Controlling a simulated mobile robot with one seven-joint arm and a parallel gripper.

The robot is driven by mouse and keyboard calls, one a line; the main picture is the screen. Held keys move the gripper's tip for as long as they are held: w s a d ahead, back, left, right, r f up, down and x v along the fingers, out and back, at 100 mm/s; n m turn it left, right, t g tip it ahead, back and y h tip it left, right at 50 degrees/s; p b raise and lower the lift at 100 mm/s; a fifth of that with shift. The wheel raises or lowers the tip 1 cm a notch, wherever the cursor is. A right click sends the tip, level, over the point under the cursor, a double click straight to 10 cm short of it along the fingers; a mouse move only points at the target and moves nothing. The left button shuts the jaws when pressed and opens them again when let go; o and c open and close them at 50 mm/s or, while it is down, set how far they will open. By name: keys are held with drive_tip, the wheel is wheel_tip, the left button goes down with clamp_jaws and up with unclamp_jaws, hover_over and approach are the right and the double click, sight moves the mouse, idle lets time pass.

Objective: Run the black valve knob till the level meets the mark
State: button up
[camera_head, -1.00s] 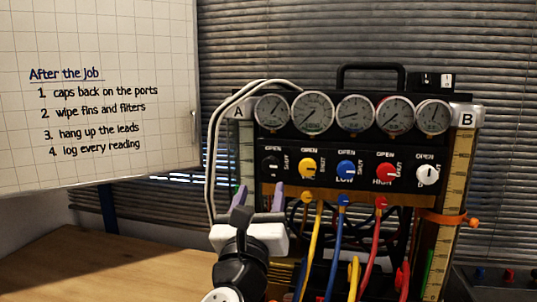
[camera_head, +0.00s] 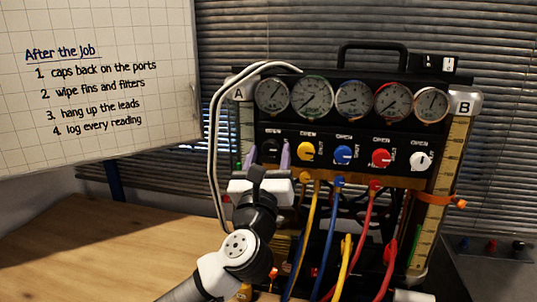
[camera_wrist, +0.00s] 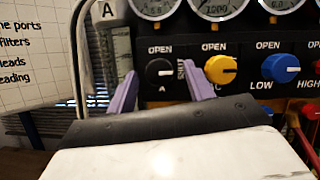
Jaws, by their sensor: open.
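The black valve knob (camera_wrist: 159,72) is leftmost in the valve row, under the word OPEN, with a white line toward its right side, where SHUT is printed. In the head view the knob (camera_head: 270,150) is partly hidden by my gripper (camera_head: 268,158). My gripper (camera_wrist: 159,76) is open, its purple fingers to either side of the knob; I cannot tell whether they touch it. Gauge tube A (camera_wrist: 121,48) stands left of the panel; its level is unclear. Gauge tube B (camera_head: 455,150) on the right has an orange band (camera_head: 441,200) around it, with green lower down.
Yellow (camera_head: 306,151), blue (camera_head: 343,155), red (camera_head: 381,158) and white (camera_head: 420,161) knobs sit to the right, below round dials. Colored hoses hang below. A white hose (camera_head: 213,130) loops on the left. The wooden table (camera_head: 90,250) is clear at left.

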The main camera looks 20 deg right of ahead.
drive_tip(key=c, duration=1)
drive_tip(key=shift+o, duration=0.2)
drive_tip(key=shift+n, duration=0.5)
drive_tip(key=n+y+b, duration=0.1)
drive_tip(key=n, duration=0.1)
drive_tip(key=n+y, duration=0.1)
drive_tip(key=n, duration=0.2)
drive_tip(key=shift+s+d+t+y+b, duration=0.2)
drive_tip(key=shift+t+y+b, duration=0.1)
drive_tip(key=shift+b, duration=0.1)
drive_tip(key=n+y, duration=0.1)
drive_tip(key=n, duration=0.1)
drive_tip(key=n+y, duration=0.1)
drive_tip(key=n, duration=0.1)
drive_tip(key=n+y, duration=0.1)
drive_tip(key=n, duration=0.1)
drive_tip(key=shift+d+r, duration=0.1)
drive_tip(key=shift+r, duration=0.15)
drive_tip(key=n, duration=0.2)
drive_tip(key=n+g+y+p, duration=0.1)
drive_tip(key=n, duration=0.1)
drive_tip(key=n+p, duration=0.1)
drive_tip(key=shift+r+n+g+y, duration=0.3)
drive_tip(key=shift+n, duration=0.1)
drive_tip(key=shift+n+g+p, duration=0.7)
drive_tip(key=shift+n+p, duration=0.45)
drive_tip(key=shift+n, duration=0.65)
